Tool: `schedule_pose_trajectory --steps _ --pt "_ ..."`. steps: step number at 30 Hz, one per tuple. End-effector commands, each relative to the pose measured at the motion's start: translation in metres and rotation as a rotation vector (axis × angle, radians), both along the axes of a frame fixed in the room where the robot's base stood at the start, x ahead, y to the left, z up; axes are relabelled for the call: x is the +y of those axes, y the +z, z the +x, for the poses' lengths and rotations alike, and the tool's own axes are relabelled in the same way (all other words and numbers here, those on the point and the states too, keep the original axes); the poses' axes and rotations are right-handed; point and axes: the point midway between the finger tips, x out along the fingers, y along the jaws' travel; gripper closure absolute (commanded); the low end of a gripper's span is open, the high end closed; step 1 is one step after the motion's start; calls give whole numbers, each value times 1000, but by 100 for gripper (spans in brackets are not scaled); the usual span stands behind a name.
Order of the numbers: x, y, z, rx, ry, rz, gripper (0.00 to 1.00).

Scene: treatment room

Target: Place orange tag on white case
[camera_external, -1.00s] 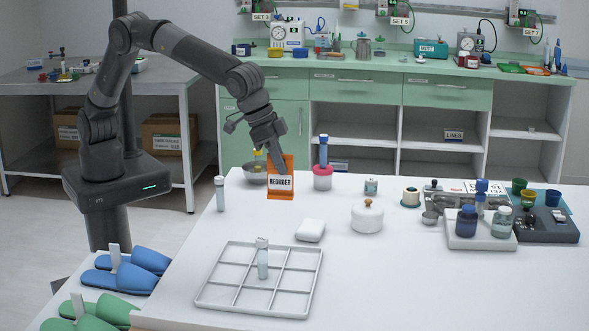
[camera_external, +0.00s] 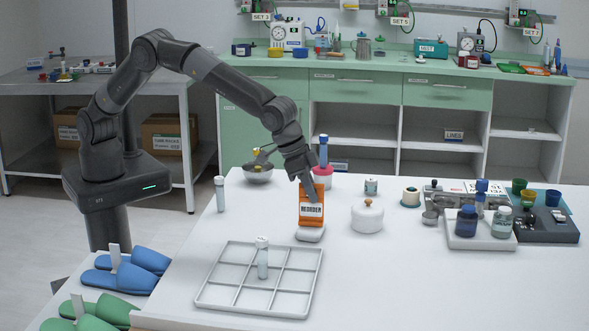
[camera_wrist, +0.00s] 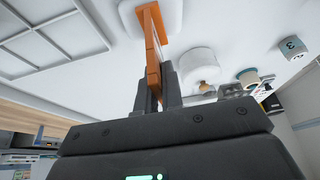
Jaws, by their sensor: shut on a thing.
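The orange tag (camera_external: 312,196) carries a white label reading "REORDER" and stands upright in my gripper (camera_external: 308,180). My gripper is shut on its upper part. The white case (camera_external: 310,235) is a small rounded block on the white table, directly below the tag. In the wrist view the tag (camera_wrist: 152,50) runs from between my fingers (camera_wrist: 158,88) down to the case (camera_wrist: 176,14), and its foot overlaps the case's top. The tag's lower edge appears at the case's top; I cannot tell for sure whether they touch.
A divided white tray (camera_external: 215,285) with an upright vial (camera_external: 262,258) lies in front. A white lidded jar (camera_external: 367,217) stands just right of the case. A pink-based container with a blue tube (camera_external: 323,155) stands close behind my gripper. The front right of the table is clear.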

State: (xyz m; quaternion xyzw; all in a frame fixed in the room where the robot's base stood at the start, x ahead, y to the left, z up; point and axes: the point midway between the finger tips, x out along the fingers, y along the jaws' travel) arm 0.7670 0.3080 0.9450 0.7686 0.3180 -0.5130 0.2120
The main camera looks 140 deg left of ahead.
Motion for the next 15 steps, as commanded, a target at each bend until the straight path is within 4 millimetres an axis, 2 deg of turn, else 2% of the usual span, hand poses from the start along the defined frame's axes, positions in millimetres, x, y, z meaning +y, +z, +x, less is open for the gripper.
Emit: schedule_pose_trajectory --steps 6,7,15 --pt "0 -4 0 1 0 0 100" --pt "0 -3 0 1 0 0 91" --pt "0 -3 0 1 0 0 71"
